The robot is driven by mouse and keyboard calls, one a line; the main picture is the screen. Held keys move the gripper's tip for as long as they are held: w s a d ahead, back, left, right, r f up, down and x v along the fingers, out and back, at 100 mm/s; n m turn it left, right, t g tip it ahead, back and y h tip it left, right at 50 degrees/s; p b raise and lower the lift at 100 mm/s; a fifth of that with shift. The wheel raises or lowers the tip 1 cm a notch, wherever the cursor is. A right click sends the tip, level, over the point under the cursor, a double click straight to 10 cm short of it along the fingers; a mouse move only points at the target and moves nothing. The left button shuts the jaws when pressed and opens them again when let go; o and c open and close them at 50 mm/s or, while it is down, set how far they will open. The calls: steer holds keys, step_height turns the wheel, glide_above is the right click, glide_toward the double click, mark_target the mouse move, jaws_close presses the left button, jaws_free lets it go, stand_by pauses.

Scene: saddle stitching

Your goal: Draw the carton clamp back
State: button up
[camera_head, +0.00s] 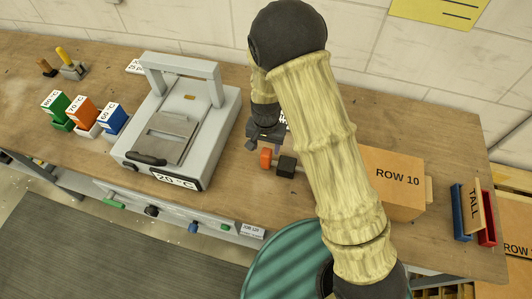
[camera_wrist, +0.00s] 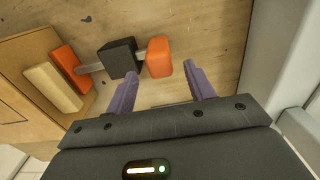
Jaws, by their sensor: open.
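The carton clamp shows in the wrist view as an orange knob (camera_wrist: 158,57) on a rod through a black block (camera_wrist: 119,58), with an orange pad (camera_wrist: 70,67) at the rod's far end. The pad is close against a pale wooden piece (camera_wrist: 52,87) beside the brown carton (camera_wrist: 22,110). In the head view the knob (camera_head: 266,158) and black block (camera_head: 286,166) show, but my arm hides the pad. The carton marked ROW 10 (camera_head: 398,185) sits to the right. My gripper (camera_wrist: 163,73) is open and empty, its purple fingertips just short of the knob, one toward each side.
A grey press (camera_head: 180,130) marked 20 °C stands left of my gripper. Green, orange and blue boxes (camera_head: 84,112) stand farther left. A red and blue holder (camera_head: 486,218) with a TALL card is at the right. A round teal surface (camera_head: 290,265) is in front.

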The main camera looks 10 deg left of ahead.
mark_target(266, 151)
steer(key=shift+f+p, duration=0.5)
steer(key=shift+f, duration=2.5)
jaws_close()
steer(key=shift+w, duration=0.1)
